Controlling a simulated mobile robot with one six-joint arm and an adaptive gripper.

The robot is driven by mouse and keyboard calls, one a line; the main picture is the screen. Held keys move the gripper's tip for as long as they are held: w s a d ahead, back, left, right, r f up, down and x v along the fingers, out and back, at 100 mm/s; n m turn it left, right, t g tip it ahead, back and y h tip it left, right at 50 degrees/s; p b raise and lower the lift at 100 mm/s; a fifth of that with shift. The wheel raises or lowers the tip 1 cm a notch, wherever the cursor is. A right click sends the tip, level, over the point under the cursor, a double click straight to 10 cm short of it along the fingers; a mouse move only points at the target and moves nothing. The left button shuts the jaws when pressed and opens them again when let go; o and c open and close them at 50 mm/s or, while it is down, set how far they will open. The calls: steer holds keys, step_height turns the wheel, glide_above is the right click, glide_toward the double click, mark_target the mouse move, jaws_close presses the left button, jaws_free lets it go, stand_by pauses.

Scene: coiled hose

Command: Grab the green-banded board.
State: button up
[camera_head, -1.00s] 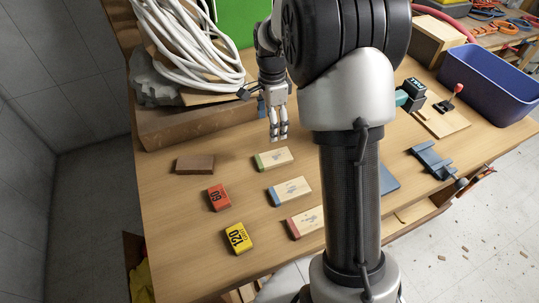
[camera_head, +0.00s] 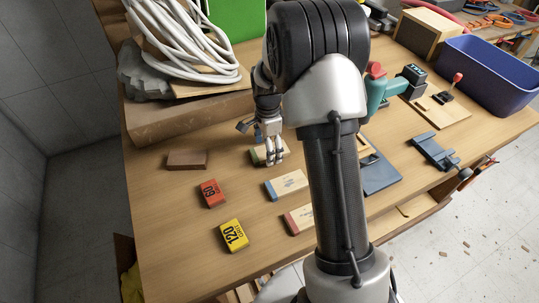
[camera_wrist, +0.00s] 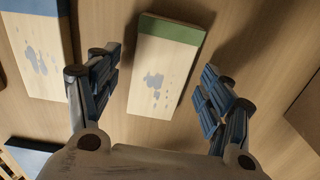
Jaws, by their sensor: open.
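The green-banded board (camera_wrist: 160,75) is a small pale wooden block with a green band at one end and grey-blue smudges on its face. It lies flat on the table. In the wrist view my gripper (camera_wrist: 158,95) is open, with one finger on each side of the board and a gap to both. In the head view my gripper (camera_head: 272,160) is over the board (camera_head: 257,154) and hides part of it. I cannot tell the exact height above it.
A blue-banded board (camera_head: 287,185) and a red-banded board (camera_head: 299,219) lie nearer the front. A coiled white hose (camera_head: 190,50) sits behind.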

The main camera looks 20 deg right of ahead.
steer(key=shift+f, duration=0.4)
steer(key=shift+r, duration=0.15)
steer(key=c, duration=1.2)
steer(key=shift+o, duration=0.2)
